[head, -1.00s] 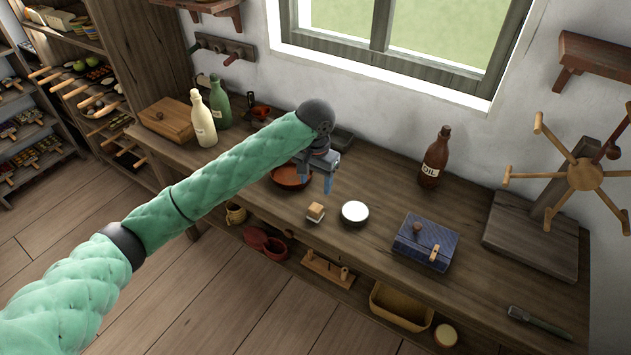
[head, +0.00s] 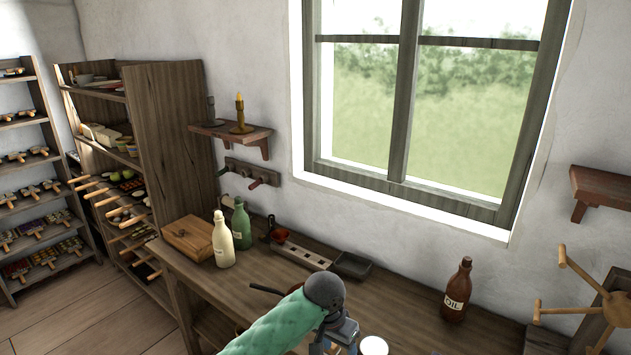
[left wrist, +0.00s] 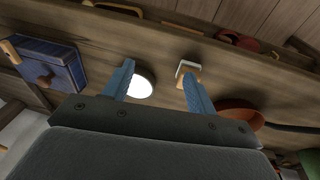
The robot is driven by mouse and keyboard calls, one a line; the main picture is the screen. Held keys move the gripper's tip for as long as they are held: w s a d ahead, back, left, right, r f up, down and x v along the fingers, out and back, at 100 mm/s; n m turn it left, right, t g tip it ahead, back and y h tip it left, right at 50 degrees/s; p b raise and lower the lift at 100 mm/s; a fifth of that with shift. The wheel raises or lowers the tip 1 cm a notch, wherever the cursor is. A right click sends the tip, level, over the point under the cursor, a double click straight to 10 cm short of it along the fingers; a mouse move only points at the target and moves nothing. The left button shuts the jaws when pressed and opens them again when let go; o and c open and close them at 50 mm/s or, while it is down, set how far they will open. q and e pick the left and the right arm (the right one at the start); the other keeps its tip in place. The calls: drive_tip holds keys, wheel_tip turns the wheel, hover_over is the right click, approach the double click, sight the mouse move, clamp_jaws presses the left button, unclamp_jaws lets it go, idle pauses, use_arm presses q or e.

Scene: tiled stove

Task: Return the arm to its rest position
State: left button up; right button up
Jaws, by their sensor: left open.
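My left arm, in a green quilted sleeve, comes in at the bottom of the head view. My left gripper (head: 335,347) is at the bottom edge there, partly cut off, over the wooden workbench (head: 405,305). In the left wrist view its two blue fingers (left wrist: 158,85) are spread apart with nothing between them held. Beyond the fingers are a white round dish (left wrist: 142,84), a small wooden block with a white base (left wrist: 187,70) and a reddish-brown bowl (left wrist: 240,113). My right gripper is not in view.
On the bench are a brown oil bottle (head: 456,292), a cream bottle (head: 222,243), a green bottle (head: 241,226) and a wooden box (head: 188,237). A blue box (left wrist: 52,66) shows in the wrist view. A spoked wooden wheel (head: 600,310) stands at right. Wall shelves (head: 232,131) hang above.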

use_arm(q)
drive_tip(key=s+a+f+n+t+y, duration=0.15)
drive_tip(key=s+a+f, duration=0.25)
drive_tip(key=s+a, duration=0.55)
drive_tip(key=s+a+f+n+t, duration=0.1)
drive_tip(key=s+a+f+n, duration=0.15)
drive_tip(key=s+a, duration=0.7)
drive_tip(key=s+a+f+n+t+y, duration=0.1)
drive_tip(key=s+a+f, duration=0.4)
drive_tip(key=s+a, duration=0.4)
drive_tip(key=s+d+f+g, duration=0.1)
drive_tip(key=s+d+f, duration=0.1)
drive_tip(key=f, duration=1.7)
drive_tip(key=s+d+f+g, duration=0.1)
drive_tip(key=s+d+f, duration=0.1)
drive_tip(key=f, duration=1.8)
drive_tip(key=shift+s+d+f+h, duration=0.25)
drive_tip(key=shift+s+h, duration=0.2)
drive_tip(key=shift+s, duration=0.35)
drive_tip(key=shift+w+g, duration=0.15)
drive_tip(key=shift+g, duration=0.1)
